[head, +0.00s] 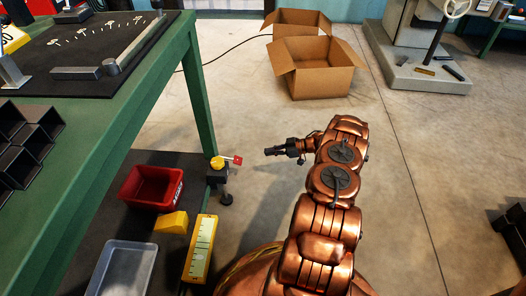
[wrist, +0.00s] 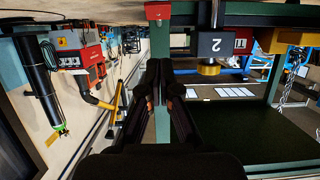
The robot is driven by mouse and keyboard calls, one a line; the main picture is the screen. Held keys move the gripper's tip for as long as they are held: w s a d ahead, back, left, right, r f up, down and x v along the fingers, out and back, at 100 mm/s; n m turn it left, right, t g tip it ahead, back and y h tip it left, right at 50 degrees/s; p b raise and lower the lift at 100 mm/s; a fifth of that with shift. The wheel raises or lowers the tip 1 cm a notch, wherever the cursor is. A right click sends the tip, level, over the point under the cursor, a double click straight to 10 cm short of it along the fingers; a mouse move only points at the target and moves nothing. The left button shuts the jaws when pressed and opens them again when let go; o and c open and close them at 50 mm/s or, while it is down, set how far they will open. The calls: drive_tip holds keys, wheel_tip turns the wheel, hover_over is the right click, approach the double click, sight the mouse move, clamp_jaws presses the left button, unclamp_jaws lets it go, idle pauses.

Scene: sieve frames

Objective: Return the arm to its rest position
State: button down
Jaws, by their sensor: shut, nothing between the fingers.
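My copper-coloured arm rises from the lower middle of the head view, folded upward. My black gripper (head: 268,152) sticks out from its wrist and points left, towards the green workbench. It is in open air over the concrete floor, to the right of a clamp with a yellow knob and red tip. In the wrist view the two dark fingers of my gripper (wrist: 159,64) lie close together at the tips, with nothing held between them.
The green workbench (head: 152,92) stands at left, with a red bin (head: 131,186), a yellow gauge (head: 203,246) and a clear tray (head: 124,270) on its lower shelf. Cardboard boxes (head: 318,87) stand behind my arm. A machine base (head: 415,72) is at back right. Floor between is clear.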

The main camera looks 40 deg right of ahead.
drive_tip(key=shift+s+d, duration=0.1)
drive_tip(key=shift+r, duration=0.1)
idle(0.5)
